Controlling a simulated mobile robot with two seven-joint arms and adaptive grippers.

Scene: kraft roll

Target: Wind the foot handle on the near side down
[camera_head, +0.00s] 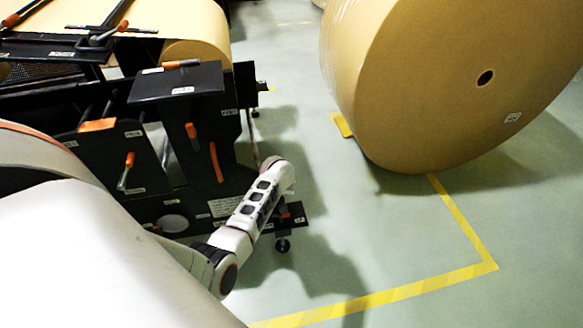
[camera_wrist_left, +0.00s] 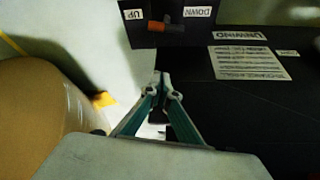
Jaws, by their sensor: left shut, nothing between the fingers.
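The near-side foot handle has an orange grip and shows in the left wrist view (camera_wrist_left: 172,30). It lies across a black foot plate (camera_wrist_left: 140,35) with upside-down labels, UP on the left and DOWN on the right. In the head view the foot plate (camera_head: 292,222) sticks out low from the black machine, partly behind my left arm. My left gripper (camera_wrist_left: 163,82) is shut and empty, with its fingertips a little apart from the handle in the picture. My arm hides that gripper in the head view. My right gripper is not in view.
The black unwind stand (camera_head: 200,85) has several other orange handles close to my left arm. A large kraft roll (camera_head: 430,80) stands on the floor to the right. Yellow tape (camera_head: 400,292) marks the floor; the floor between stand and roll is clear.

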